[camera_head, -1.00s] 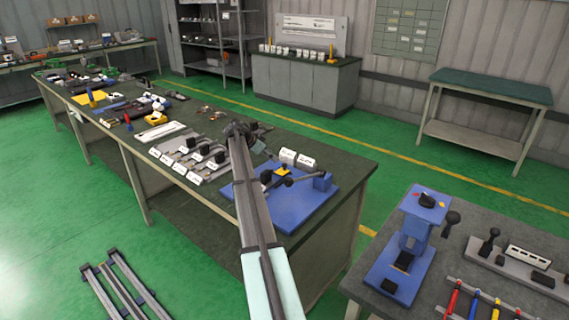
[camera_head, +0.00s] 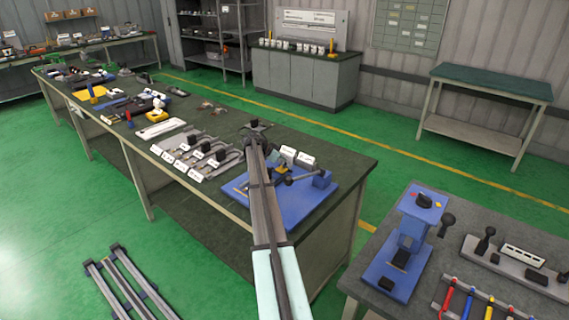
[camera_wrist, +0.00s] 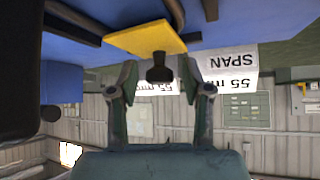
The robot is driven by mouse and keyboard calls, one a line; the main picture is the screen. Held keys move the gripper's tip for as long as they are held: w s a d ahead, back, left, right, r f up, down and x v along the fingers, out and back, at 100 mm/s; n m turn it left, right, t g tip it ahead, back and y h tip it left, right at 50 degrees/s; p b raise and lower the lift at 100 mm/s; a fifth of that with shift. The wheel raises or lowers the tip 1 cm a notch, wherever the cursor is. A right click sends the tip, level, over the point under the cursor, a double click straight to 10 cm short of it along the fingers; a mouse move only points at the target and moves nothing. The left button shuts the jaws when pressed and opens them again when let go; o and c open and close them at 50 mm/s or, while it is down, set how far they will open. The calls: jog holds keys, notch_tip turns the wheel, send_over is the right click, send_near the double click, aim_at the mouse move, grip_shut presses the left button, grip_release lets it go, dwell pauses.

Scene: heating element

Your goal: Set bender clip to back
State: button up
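The bender is a blue plate (camera_head: 300,205) with a dark lever (camera_head: 302,179) and a blue block at its right end, on the right end of the long green table. My arm crosses in front of its left part, hiding some of it. In the wrist view the blue bender (camera_wrist: 225,22) fills the top, with a yellow piece (camera_wrist: 146,39) on it. A small dark knob-shaped piece (camera_wrist: 158,70), possibly the clip, shows between the fingers. My gripper (camera_wrist: 158,78) is open, with gaps visible on both sides of that piece. Contact or depth cannot be told.
White "55 mm" and "SPAN" labels (camera_wrist: 230,72) stand just beyond the fingers. Labelled grey fixtures (camera_head: 195,158) lie left of the bender. Another bench with a blue press (camera_head: 402,250) stands at the right.

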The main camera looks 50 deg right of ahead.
grip_shut()
jog(key=shift+d+f+b, duration=0.2)
jog(key=shift+d+b, duration=0.85)
jog(key=shift+b, duration=0.15)
jog(key=shift+d+r, duration=0.2)
jog(key=shift+d, duration=0.1)
jog(key=shift+o, duration=1.1)
grip_release()
jog(key=shift+a+r, duration=0.1)
jog(key=v, duration=1.1)
jog(key=shift+a+r, duration=0.25)
jog(key=shift+w, duration=0.1)
